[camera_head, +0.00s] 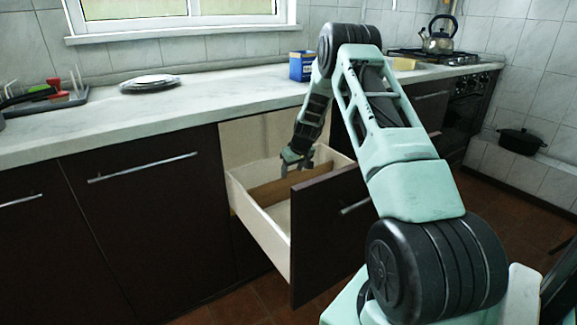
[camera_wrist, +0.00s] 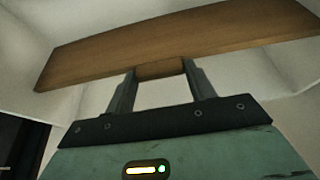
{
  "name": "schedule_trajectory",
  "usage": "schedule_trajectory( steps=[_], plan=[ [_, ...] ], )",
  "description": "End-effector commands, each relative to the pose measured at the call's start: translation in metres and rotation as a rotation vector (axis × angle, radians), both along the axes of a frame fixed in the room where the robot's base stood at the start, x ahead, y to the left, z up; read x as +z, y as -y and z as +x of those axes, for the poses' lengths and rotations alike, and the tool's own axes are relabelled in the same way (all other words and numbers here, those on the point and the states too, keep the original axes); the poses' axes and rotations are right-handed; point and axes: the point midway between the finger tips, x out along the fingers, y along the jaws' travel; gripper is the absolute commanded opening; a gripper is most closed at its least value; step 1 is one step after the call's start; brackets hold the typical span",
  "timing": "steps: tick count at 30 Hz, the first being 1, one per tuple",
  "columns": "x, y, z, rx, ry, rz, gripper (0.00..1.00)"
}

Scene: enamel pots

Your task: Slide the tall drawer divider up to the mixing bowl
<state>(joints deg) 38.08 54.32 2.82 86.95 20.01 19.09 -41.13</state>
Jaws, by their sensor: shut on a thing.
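The tall drawer divider (camera_head: 268,191) is a brown wooden board standing across the inside of the open drawer (camera_head: 262,228). In the wrist view the divider (camera_wrist: 235,35) runs across the upper part of the picture, slightly slanted. My gripper (camera_head: 297,167) reaches down into the drawer at the divider. In the wrist view my gripper's fingers (camera_wrist: 160,72) are on either side of a short brown part at the divider's lower edge, and are shut on it. I cannot make out a mixing bowl in either view.
The dark drawer front (camera_head: 325,228) stands pulled out from the cabinets. Pale drawer walls enclose the divider closely. On the counter (camera_head: 215,97) above are a blue box (camera_head: 301,66), plates (camera_head: 150,83) and a dish rack (camera_head: 60,99). A kettle (camera_head: 438,38) sits on the stove.

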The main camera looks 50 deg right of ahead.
Motion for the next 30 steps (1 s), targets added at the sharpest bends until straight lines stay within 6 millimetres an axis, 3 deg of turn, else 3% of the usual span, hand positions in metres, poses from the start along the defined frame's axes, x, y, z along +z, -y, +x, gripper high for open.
schedule_trajectory(
  steps=[13, 14, 15, 16, 25, 30],
  plan=[
    [0.000, -0.002, -0.009, -0.001, 0.000, -0.001, 0.13],
    [0.000, -0.002, -0.009, -0.001, 0.000, -0.001, 0.63],
    [0.000, -0.002, -0.009, -0.001, 0.000, -0.001, 0.74],
    [0.000, -0.002, -0.009, -0.001, 0.000, -0.001, 0.76],
    [0.002, -0.002, -0.009, 0.000, 0.001, 0.000, 0.76],
    [0.020, -0.003, -0.015, -0.001, 0.002, -0.001, 0.76]
  ],
)
